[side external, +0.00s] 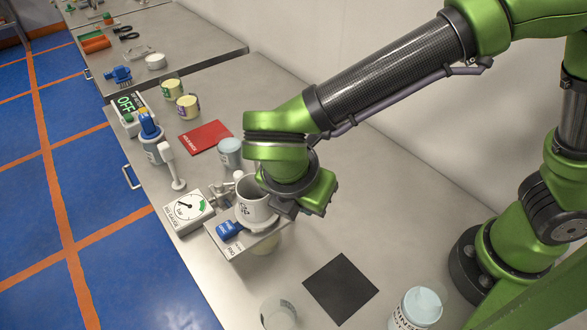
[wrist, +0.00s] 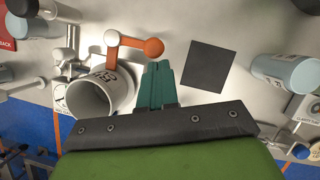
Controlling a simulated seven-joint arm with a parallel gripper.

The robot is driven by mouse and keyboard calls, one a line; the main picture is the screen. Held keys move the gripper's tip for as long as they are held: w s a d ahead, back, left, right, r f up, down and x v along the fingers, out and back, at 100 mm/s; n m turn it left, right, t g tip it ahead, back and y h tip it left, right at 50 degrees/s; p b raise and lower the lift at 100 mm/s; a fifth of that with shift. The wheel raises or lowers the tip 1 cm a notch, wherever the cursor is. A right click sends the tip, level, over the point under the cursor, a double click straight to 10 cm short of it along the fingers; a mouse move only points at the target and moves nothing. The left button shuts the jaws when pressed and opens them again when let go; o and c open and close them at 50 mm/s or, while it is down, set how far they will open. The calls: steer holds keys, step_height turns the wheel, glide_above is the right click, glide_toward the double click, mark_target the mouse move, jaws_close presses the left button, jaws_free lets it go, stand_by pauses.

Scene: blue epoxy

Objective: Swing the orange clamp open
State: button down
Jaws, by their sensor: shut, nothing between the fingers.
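The orange clamp (wrist: 140,45) shows in the wrist view as a short bar with an orange round end on the right and a white end on the left. It lies just beyond my fingertips. In the side view I cannot make it out behind my wrist. My gripper (wrist: 158,68) has its teal fingers shut together and empty, just below the orange end in the picture; I cannot tell whether they touch it. A white mug (wrist: 98,94) with dark print lies left of the fingers in the wrist view. The mug (side external: 252,203) also shows in the side view on a small platform.
A pressure gauge (side external: 187,209) and a blue handle (side external: 229,230) stand beside the mug. A black square (side external: 341,287) lies flat on the bench at the front. A light-blue jar (side external: 417,308) is at the front right. A red booklet (side external: 206,137) lies behind.

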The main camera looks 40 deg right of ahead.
steer(key=shift+s+d+n, duration=0.1)
steer(key=shift+d+n, duration=0.15)
steer(key=shift+n, duration=0.15)
steer(key=shift+d, duration=0.15)
steer(key=d+n+t+y, duration=0.2)
steer(key=d+n, duration=0.4)
steer(key=n, duration=0.2)
steer(key=shift+w+d+n, duration=0.4)
steer(key=shift+w, duration=0.05)
steer(key=shift+d, duration=0.1)
stand_by(0.4)
stand_by(0.4)
